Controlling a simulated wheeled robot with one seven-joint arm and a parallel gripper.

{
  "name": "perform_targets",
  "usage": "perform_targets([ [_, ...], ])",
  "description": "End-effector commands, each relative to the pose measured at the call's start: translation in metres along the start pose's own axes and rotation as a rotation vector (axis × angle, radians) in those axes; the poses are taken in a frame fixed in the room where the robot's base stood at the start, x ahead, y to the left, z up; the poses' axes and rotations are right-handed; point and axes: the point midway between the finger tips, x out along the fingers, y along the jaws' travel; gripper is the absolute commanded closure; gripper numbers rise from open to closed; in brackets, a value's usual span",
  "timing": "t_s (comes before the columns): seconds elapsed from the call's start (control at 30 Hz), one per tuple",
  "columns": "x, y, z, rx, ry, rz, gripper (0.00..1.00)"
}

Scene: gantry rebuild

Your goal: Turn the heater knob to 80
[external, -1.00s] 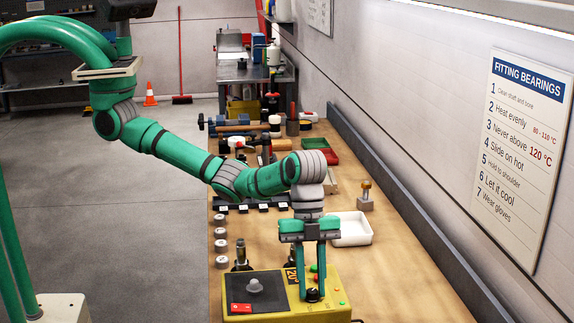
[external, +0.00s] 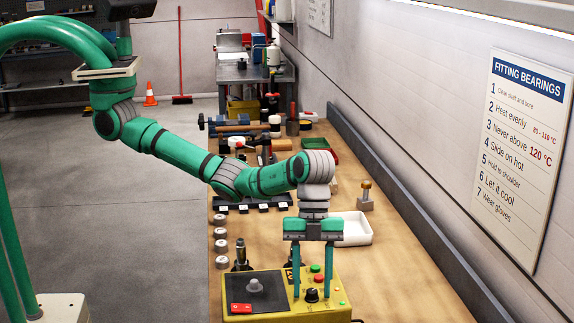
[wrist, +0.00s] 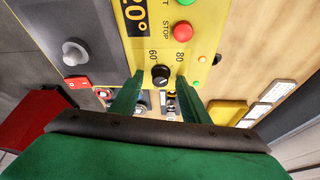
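The heater is a yellow box (external: 268,311) at the front of the workbench. Its black knob (external: 311,295) sits on the panel and also shows in the wrist view (wrist: 160,74), between the printed 60 and 80. A faint light mark shows on the knob, but I cannot tell exactly where it points. My gripper (external: 312,290) points down over the panel with a finger on each side of the knob. In the wrist view the fingers (wrist: 160,82) stand apart, with visible gaps to the knob. A display (wrist: 136,14) beside the knob is partly cut off.
A red stop button (wrist: 183,32) and a green button (external: 315,268) lie close to the knob. A white tray (external: 352,230) stands behind.

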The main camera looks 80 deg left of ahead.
Motion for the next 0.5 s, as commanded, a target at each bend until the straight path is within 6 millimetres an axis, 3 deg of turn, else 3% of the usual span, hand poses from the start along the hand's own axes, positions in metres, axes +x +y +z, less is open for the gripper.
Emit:
perform_targets([
  [0.33, -0.004, 0.000, 0.000, 0.000, 0.001, -0.001, 0.59],
  [0.5, -0.025, -0.001, 0.000, 0.000, 0.002, -0.002, 0.59],
])
